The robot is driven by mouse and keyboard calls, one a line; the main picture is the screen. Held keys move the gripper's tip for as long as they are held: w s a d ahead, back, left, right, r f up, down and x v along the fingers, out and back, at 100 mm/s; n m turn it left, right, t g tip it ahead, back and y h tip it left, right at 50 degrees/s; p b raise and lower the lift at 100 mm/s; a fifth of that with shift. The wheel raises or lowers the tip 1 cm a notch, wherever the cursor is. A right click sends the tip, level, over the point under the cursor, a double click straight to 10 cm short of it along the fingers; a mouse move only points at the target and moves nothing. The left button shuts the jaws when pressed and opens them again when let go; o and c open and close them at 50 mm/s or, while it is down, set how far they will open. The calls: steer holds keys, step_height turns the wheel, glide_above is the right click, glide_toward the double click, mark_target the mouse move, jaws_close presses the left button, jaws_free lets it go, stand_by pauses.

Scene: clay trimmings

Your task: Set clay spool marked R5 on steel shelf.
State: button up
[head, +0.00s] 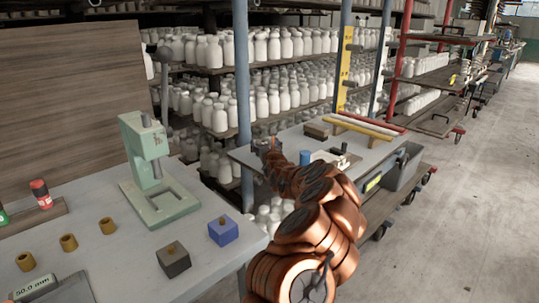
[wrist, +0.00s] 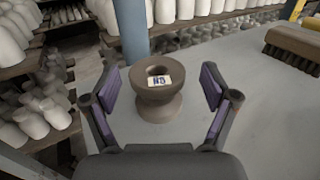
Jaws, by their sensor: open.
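A brown-grey clay spool (wrist: 158,94) with a hollow top and narrow waist stands upright on a grey bench top in the wrist view. A small white label (wrist: 154,81) with dark marks is on it; I cannot read the marks surely. My gripper (wrist: 158,90) is open, one purple-padded finger on each side of the spool, apart from it. In the head view my gripper (head: 266,147) is at the left end of the far grey bench, and the spool cannot be made out there. I cannot tell which surface is the steel shelf.
The far bench (head: 375,150) also bears a brush (head: 316,130), a yellow rail (head: 360,130) and a blue cup (head: 306,157). Racks of white bottles (head: 270,47) stand behind, with a blue post (head: 242,90) close. The near bench holds a green press (head: 147,150) and blocks.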

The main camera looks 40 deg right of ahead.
mark_target(265, 144)
steer(key=shift+v, duration=1.55)
steer(key=shift+s+a+r+p, duration=0.15)
steer(key=shift+s+a+p, duration=0.15)
steer(key=shift+s+a, duration=0.2)
steer(key=shift+p+v, duration=0.4)
steer(key=shift+v, duration=2.4)
